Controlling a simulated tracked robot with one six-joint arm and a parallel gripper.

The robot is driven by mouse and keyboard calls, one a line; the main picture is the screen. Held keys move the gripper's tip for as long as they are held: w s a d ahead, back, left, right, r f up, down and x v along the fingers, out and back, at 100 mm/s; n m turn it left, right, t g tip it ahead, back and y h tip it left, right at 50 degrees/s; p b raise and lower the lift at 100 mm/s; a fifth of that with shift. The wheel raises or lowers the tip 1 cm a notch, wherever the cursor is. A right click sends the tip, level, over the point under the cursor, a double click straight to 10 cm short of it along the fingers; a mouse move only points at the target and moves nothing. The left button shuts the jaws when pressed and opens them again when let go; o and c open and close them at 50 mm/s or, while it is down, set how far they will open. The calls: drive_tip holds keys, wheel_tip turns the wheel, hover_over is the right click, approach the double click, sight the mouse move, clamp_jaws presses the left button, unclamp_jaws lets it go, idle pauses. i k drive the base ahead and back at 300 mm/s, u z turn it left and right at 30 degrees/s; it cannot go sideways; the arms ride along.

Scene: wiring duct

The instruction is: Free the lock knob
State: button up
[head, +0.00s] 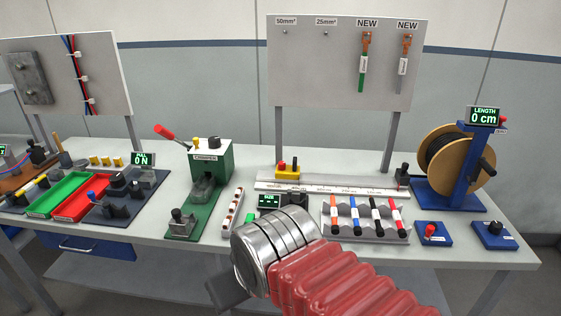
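No knob in view has a readable lock label, so I cannot tell which one is the lock knob. A black knob (494,228) sits on a blue base at the far right of the bench. A small block with a black top (402,175) stands at the right end of the ruler. A green press (208,165) has a red-handled lever and a knob on top. My gripper (225,291) is low in front of the bench's front edge, apart from all of these. Only a dark part of it shows beside my wrist; its fingertips are not clear.
A cable reel (453,160) on a blue stand reads 0 cm. A red switch (431,232) stands left of the black knob. A rack (366,233) holds several coloured tools. Green (59,193) and red bins are at left. Boards (346,70) rise behind.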

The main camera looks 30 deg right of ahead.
sight(282, 164)
drive_tip(key=z, duration=0.1)
drive_tip(key=i, duration=1)
drive_tip(key=u, duration=0.1)
